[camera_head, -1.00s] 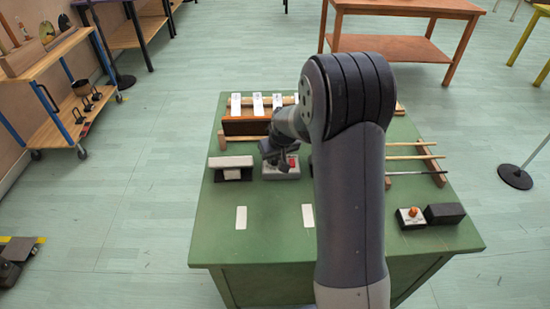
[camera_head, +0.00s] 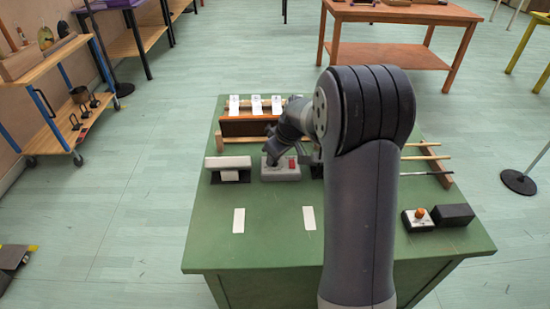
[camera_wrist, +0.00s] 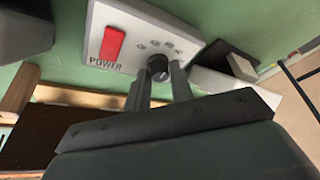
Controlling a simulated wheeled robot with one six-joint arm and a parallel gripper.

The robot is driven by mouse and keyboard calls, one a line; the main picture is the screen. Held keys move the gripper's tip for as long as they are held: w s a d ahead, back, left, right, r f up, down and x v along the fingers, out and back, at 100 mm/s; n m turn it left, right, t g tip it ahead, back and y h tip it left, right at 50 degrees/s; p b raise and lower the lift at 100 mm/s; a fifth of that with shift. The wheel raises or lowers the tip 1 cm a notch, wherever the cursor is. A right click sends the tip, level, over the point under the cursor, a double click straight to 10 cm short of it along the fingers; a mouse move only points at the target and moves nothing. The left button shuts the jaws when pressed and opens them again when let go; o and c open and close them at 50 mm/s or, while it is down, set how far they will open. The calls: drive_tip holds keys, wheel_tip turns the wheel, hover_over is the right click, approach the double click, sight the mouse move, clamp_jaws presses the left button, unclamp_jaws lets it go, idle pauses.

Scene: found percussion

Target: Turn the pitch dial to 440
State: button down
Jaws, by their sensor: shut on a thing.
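The pitch dial (camera_wrist: 157,66) is a small dark round knob on a pale grey box (camera_wrist: 139,22), with printed marks around it too small to read. The box also shows in the head view (camera_head: 287,174), with its red POWER switch (camera_wrist: 112,43) beside the dial. My gripper (camera_wrist: 159,76) has both fingers around the knob and is shut on it. In the head view my gripper (camera_head: 272,162) is over the left part of the box. The dial itself is hidden there by the gripper.
The box stands on a green table (camera_head: 270,245). A white-topped block (camera_head: 228,162) is left of it, and a wooden bar instrument (camera_head: 250,125) lies behind. Mallets (camera_head: 425,157) and a box with an orange button (camera_head: 418,218) are at right. The front table area holds only two white strips.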

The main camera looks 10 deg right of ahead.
drive_tip(key=c, duration=1.2)
unclamp_jaws()
drive_tip(key=shift+c, duration=0.2)
drive_tip(key=v, duration=1)
drive_tip(key=shift+r+p, duration=0.3)
drive_tip(key=shift+r, duration=0.1)
drive_tip(key=shift+s+f, duration=0.1)
drive_tip(key=shift+f, duration=0.05)
drive_tip(key=x, duration=1)
drive_tip(key=shift+f+b, duration=0.3)
drive_tip(key=shift+r, duration=0.1)
